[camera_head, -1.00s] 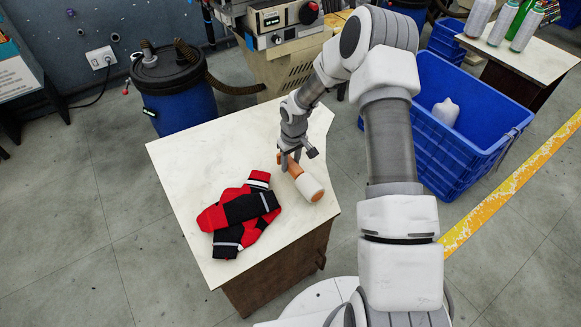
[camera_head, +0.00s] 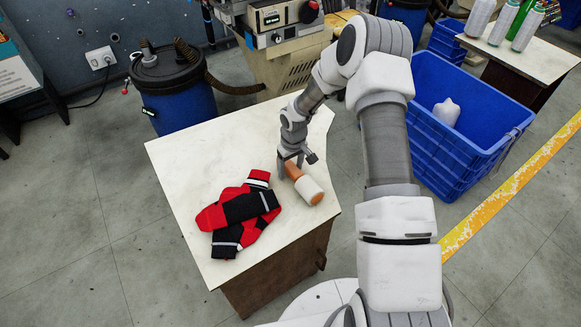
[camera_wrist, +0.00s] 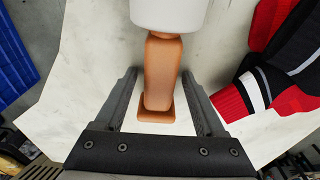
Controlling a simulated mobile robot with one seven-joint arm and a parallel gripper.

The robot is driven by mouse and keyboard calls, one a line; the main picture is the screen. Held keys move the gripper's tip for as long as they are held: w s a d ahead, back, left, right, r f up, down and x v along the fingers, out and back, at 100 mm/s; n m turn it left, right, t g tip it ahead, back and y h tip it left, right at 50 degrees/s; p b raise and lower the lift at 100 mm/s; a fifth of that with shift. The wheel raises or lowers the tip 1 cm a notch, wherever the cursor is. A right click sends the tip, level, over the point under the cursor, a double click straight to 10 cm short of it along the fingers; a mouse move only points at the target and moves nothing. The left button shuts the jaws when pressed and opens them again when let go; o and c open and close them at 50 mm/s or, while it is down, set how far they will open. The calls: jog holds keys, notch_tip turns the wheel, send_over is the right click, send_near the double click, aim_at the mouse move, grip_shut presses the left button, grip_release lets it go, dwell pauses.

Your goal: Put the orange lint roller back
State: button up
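The orange lint roller (camera_head: 294,171) lies on the cream table, its white roll (camera_head: 309,190) toward the table's right front edge. In the wrist view its orange handle (camera_wrist: 161,75) runs between my two fingers, with the white roll at the top. My gripper (camera_head: 291,165) is at the handle end. In the wrist view my gripper (camera_wrist: 160,90) is open, with a visible gap on each side of the handle. Whether the fingertips touch the table is hard to tell.
Red and black socks (camera_head: 240,212) lie on the table (camera_head: 190,150) left of the roller. A blue crate (camera_head: 470,125) with a white bottle stands on the floor to the right. A blue barrel (camera_head: 180,105) and a machine (camera_head: 290,60) are behind the table.

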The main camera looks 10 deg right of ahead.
jog(key=shift+r, duration=0.1)
jog(key=shift+r+p, duration=0.55)
notch_tip(320, 180, up, 12)
jog(key=s+p, duration=0.1)
jog(key=p, duration=0.1)
notch_tip(320, 180, up, 11)
jog(key=h, duration=0.1)
send_over(293, 168)
jog(key=s+d, duration=0.1)
jog(key=s, duration=0.2)
jog(key=s+d+r+m+t, duration=0.1)
jog(key=s+r+t, duration=0.1)
jog(key=s+r, duration=0.55)
jog(key=s+r+m+t, duration=0.1)
jog(key=s+r, duration=0.4)
jog(key=s, duration=0.4)
jog(key=s+r+m+t, duration=0.1)
jog(key=s+r+m, duration=0.1)
jog(key=s+r, duration=0.4)
jog(key=s, duration=0.4)
jog(key=shift+a+t+y, duration=0.3)
jog(key=shift+a, duration=0.05)
